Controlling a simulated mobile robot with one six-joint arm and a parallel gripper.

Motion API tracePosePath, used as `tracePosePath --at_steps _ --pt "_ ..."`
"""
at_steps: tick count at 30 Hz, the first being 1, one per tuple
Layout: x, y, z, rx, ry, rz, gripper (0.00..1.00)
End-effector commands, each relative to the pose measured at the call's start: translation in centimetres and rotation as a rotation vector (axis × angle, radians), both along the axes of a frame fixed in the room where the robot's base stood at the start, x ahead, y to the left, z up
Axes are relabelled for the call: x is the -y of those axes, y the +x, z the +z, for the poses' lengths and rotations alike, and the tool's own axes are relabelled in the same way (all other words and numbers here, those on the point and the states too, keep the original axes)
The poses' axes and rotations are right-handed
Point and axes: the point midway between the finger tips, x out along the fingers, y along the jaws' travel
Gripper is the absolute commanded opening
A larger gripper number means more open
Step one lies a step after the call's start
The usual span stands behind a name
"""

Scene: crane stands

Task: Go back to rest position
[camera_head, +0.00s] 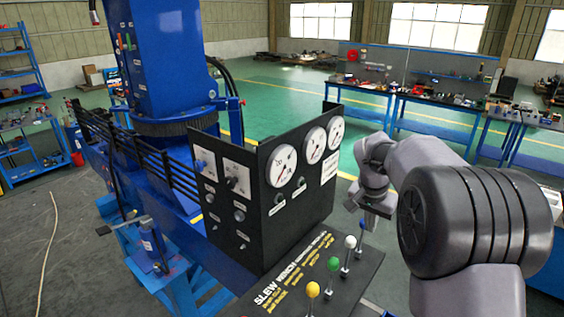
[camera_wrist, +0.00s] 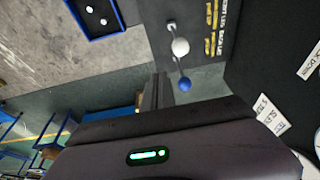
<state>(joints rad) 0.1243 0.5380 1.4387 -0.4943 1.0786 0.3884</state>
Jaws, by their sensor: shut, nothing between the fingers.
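My gripper (camera_head: 371,206) is at the right of the black control panel in the head view, below my grey wrist. It is shut and empty; in the wrist view its fingers (camera_wrist: 155,92) show as a dark narrow shape. The lever console (camera_head: 300,285) carries levers with a yellow knob (camera_head: 312,289), a green knob (camera_head: 333,264), a white knob (camera_head: 350,242) and a blue knob (camera_head: 362,224). In the wrist view the white knob (camera_wrist: 180,46) and blue knob (camera_wrist: 185,84) are beside the fingers, apart from them.
The upright gauge panel (camera_head: 240,215) with dials and switches stands left of my arm. A blue crane column (camera_head: 165,60) is behind it. Blue workbenches (camera_head: 435,103) with tools line the back right. Open green floor (camera_head: 285,105) lies between.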

Motion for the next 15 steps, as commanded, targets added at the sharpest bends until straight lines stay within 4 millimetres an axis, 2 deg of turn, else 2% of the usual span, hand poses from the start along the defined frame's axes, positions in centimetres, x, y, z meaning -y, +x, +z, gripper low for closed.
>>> tracePosePath --at_steps 2,5,8,9,11,12,14,15 --pt "-0.1 -0.2 -0.2 0.003 0.002 0.002 0.00" --pt "-1.5 -2.3 -1.7 0.025 0.020 0.031 0.00" --pt "-4.4 -7.5 -4.6 0.067 0.062 0.089 0.00" --pt "-5.7 -10.1 -6.1 0.086 0.082 0.116 0.00" --pt "-7.5 -14.1 -8.6 0.116 0.109 0.159 0.00" --pt "-8.7 -16.8 -10.5 0.136 0.128 0.186 0.00" --pt "-10.3 -20.8 -13.8 0.167 0.153 0.228 0.00" --pt "-11.2 -23.3 -16.2 0.188 0.169 0.253 0.00"
